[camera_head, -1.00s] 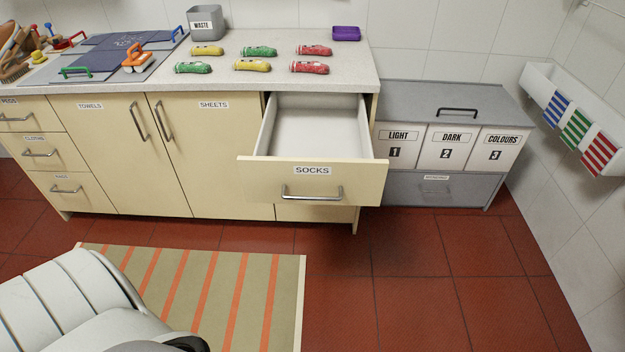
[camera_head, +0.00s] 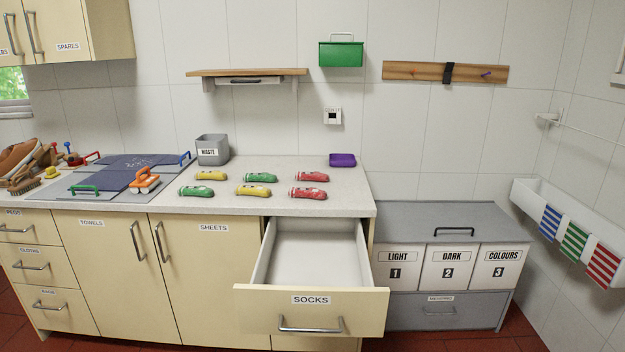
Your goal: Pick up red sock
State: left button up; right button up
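Two rolled red socks lie on the countertop at the right end of the sock group: a back red sock (camera_head: 311,176) and a front red sock (camera_head: 307,193). Two green socks (camera_head: 260,177) and two yellow socks (camera_head: 252,191) lie to their left in the same two rows. Below them, the drawer labelled SOCKS (camera_head: 311,300) is pulled open and looks empty inside. Neither of my grippers shows in the head view.
A grey WASTE bin (camera_head: 212,150) and a purple box (camera_head: 342,160) stand at the back of the countertop (camera_head: 225,208). The open drawer juts out in front. A grey unit (camera_head: 440,215) with three numbered bins stands right. A wooden shelf (camera_head: 247,72) hangs above.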

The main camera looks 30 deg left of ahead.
aim_at(315, 176)
jog(key=i+u, duration=0.15)
jog(key=u, duration=0.2)
jog(key=i+u, duration=0.15)
jog(key=u, duration=0.2)
jog(key=i+l+u, duration=0.15)
jog(key=u, duration=0.25)
jog(key=i+l+u, duration=0.1)
jog(key=i+l, duration=0.2)
jog(key=i+l+u, duration=0.15)
jog(key=i+l, duration=0.15)
jog(key=i+l+u, duration=0.1)
jog(key=i+l, duration=0.15)
jog(key=l, duration=0.3)
jog(key=i+l+u, duration=0.1)
jog(key=i+l, duration=0.15)
jog(key=l, duration=0.15)
jog(key=i+l+u, duration=0.15)
jog(key=l, duration=0.3)
jog(key=i, duration=0.1)
